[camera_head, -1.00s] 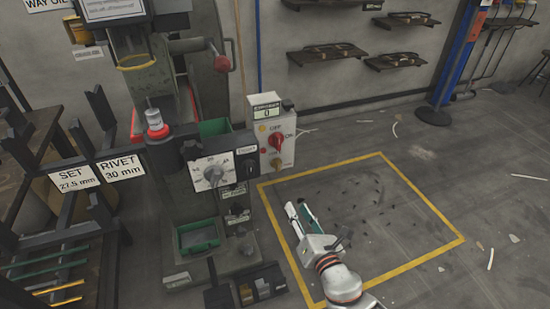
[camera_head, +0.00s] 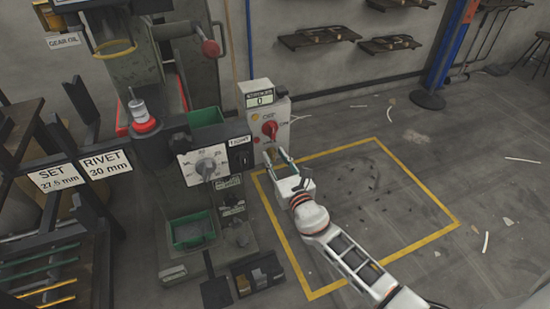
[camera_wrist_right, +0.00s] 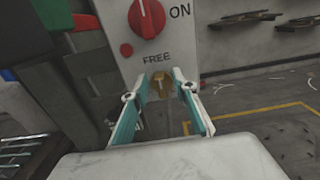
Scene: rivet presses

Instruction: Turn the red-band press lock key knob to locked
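The press (camera_head: 150,75) stands at the left, with a red ring under its ram. A white control box (camera_head: 264,100) on its right side carries a red switch (camera_head: 270,128). The brass lock key knob (camera_wrist_right: 161,86) shows in the wrist view under the word FREE, below the red switch (camera_wrist_right: 147,18). My right gripper (camera_head: 275,155) is open in front of the box's lower part. In the wrist view its fingers (camera_wrist_right: 157,78) stand on either side of the knob, with visible gaps. In the head view the gripper largely hides the knob. My left gripper is not in view.
A label rack (camera_head: 105,163) stands at far left. The yellow-outlined floor (camera_head: 375,195) to the right is open, with small debris.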

